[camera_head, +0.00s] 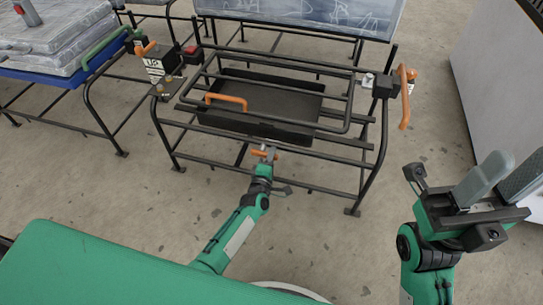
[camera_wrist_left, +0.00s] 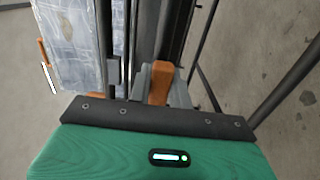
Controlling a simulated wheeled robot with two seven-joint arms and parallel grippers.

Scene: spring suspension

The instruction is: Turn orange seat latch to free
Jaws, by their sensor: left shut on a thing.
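The orange seat latch (camera_head: 257,153) is at the middle of the front edge of the black frame (camera_head: 325,185) in the head view. My left gripper (camera_head: 266,153) reaches it from below and is shut on it. In the left wrist view the latch (camera_wrist_left: 160,82) stands as an orange bar between the grey fingers of my left gripper (camera_wrist_left: 161,88). Its far end and its mount are mostly hidden. My right gripper (camera_head: 498,182) is open and empty at the right, apart from the frame.
A black tray (camera_head: 285,100) with an orange handle (camera_head: 228,100) sits in the frame. Another orange handle (camera_head: 404,95) is at the frame's right post. Stacked wrapped pads (camera_head: 55,45) lie at the left. A white cabinet (camera_head: 500,75) stands at the right. The floor in front is clear.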

